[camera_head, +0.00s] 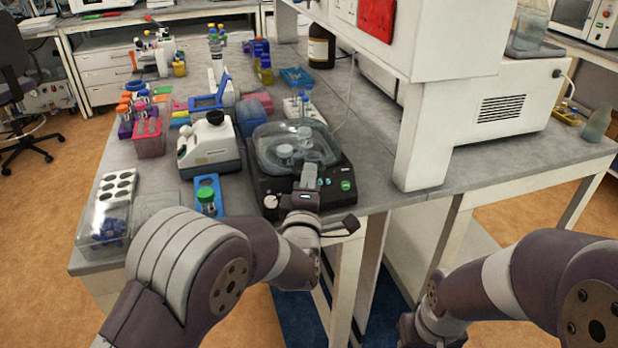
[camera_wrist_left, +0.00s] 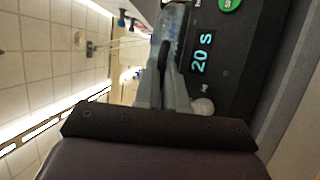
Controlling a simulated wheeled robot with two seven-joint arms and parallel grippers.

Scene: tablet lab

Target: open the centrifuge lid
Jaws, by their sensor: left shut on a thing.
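The centrifuge (camera_head: 267,188) is a low black unit near the front edge of the bench. Its clear domed lid (camera_head: 265,142) lies over the rotor chamber and looks down; a small gap cannot be ruled out. Pale round parts show through it. My left gripper (camera_head: 309,178) is at the front of the lid, above the control panel, shut on the lid's front edge. In the left wrist view, the gripper fingers (camera_wrist_left: 168,88) meet the clear lid (camera_wrist_left: 172,28) beside the panel display (camera_wrist_left: 200,55), which reads "20 s". The exact contact is partly hidden. My right gripper is out of sight.
A white instrument (camera_head: 208,148) stands left of the centrifuge, with a green-capped item in a blue holder (camera_head: 207,197) in front. A clear box (camera_head: 103,225) sits at the front left corner. A white shelf leg (camera_head: 425,140) rises to the right. Tube racks stand behind.

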